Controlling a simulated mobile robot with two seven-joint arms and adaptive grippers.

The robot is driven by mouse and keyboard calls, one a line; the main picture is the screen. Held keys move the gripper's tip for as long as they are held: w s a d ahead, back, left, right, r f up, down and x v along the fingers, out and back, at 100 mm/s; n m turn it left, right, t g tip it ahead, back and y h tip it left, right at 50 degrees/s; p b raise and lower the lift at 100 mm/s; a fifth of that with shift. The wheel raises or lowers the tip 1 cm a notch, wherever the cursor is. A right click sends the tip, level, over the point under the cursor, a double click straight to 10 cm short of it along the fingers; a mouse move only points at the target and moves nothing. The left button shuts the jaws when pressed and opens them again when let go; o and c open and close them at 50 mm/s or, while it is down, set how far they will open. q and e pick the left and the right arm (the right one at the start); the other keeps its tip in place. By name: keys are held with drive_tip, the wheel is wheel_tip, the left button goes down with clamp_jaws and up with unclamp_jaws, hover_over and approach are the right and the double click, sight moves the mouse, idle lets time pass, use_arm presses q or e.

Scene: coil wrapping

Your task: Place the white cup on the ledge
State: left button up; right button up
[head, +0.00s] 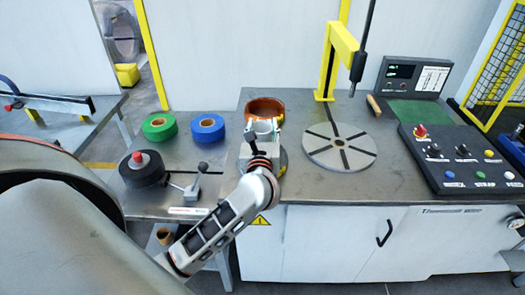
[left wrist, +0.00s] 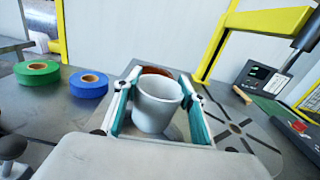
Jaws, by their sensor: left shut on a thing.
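The white cup (head: 264,127) is between the fingers of my left gripper (head: 262,137) in the head view, over the left part of the worktop. In the left wrist view the cup (left wrist: 157,108) is upright with its rim up, and the teal-lined fingers of the left gripper (left wrist: 158,104) are shut on its two sides. The gripper hides the cup's lower part in the head view, and I cannot tell whether its base touches anything. I cannot tell which surface is the ledge. My right gripper is not in view.
An orange-brown ring-shaped object (head: 265,105) stands just behind the cup. A round slotted turntable (head: 340,146) and yellow post (head: 327,65) are to the right. Green (head: 160,127) and blue (head: 208,127) tape rolls lie left. A control panel (head: 463,160) is far right.

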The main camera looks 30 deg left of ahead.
sight(263, 137)
use_arm(q)
wheel_tip(263, 137, down, 4)
drive_tip(key=shift+f+b, duration=0.55)
drive_tip(key=shift+f, duration=1.65)
drive_tip(key=shift+f, duration=0.1)
drive_tip(key=shift+f, duration=0.1)
drive_tip(key=o, duration=1)
drive_tip(key=shift+o, duration=0.5)
